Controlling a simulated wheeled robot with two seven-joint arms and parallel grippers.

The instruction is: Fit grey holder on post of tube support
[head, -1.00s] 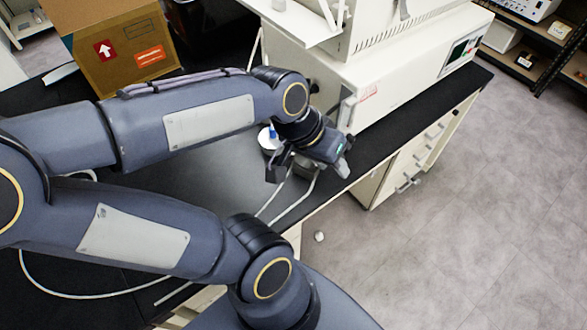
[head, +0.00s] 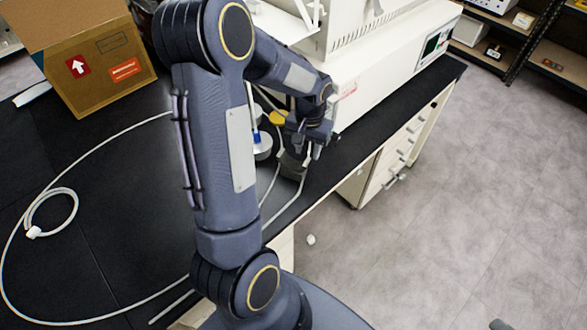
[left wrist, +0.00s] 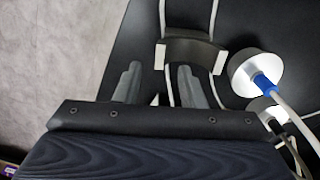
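My left gripper (head: 312,150) is over the bench near its front edge, in front of the white machine. In the left wrist view its two fingers (left wrist: 158,82) are apart, with nothing visibly clamped between them. A dark grey curved piece with pale ends, seemingly the grey holder (left wrist: 190,50), lies just beyond the fingertips, closest to the right finger; I cannot tell if they touch. A grey body shows below the gripper in the head view (head: 291,165). The tube support has a white round base and blue collar (left wrist: 265,82); it also shows left of the gripper (head: 262,148). My right gripper is out of view.
A white tube (head: 66,195) loops over the black bench at left, and tubing also runs near the gripper. A cardboard box (head: 95,65) stands at the back left. The white machine (head: 385,65) stands behind the gripper. A yellow item (head: 278,118) is near the support.

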